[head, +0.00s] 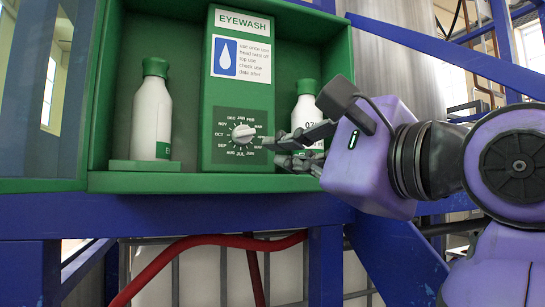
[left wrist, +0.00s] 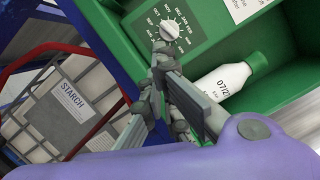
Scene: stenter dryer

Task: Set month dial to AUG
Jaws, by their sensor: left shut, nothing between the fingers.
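AUG is at the lower left of the dial. The knob also shows at the top of the left wrist view (left wrist: 169,27). My left gripper (head: 277,151) is shut and empty, its fingertips just right of the dial and seemingly apart from the knob. It also shows in the left wrist view (left wrist: 160,62), just below the knob. My right gripper is not in view.
A white bottle with a green cap (head: 151,120) stands left of the panel. Another (head: 306,104) stands to the right, partly hidden by my left gripper. The green cabinet's lower edge (head: 190,182) runs below. A STARCH container (left wrist: 72,100) stands beyond blue and red bars.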

